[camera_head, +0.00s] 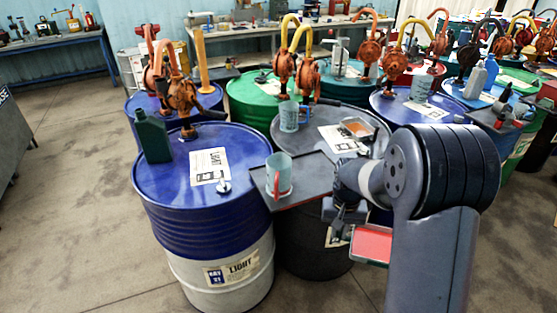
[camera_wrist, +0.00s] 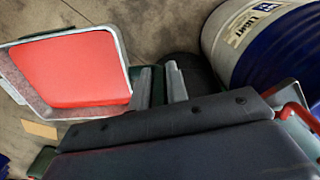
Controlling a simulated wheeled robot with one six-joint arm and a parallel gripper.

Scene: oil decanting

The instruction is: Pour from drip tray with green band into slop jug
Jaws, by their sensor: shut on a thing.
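A shallow grey-rimmed tray (camera_head: 372,244) filled with red hangs over the floor in front of the dark drum in the head view. It also shows at the left of the wrist view (camera_wrist: 122,62). My gripper (camera_wrist: 160,80) is shut at its side, with a dark green piece between the fingers. In the head view my gripper (camera_head: 345,214) is partly hidden by my arm. A clear jug with a red handle (camera_head: 279,176) stands upright on a black shelf, left of and above the tray. Its red handle shows at the right of the wrist view (camera_wrist: 299,114).
The black shelf (camera_head: 312,184) sits between a blue drum (camera_head: 160,185) and a dark drum. A green can (camera_head: 152,136) and papers stand on the blue drum. Another jug (camera_head: 289,115) and an amber-filled tray (camera_head: 357,127) are behind. Floor is free at the lower left.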

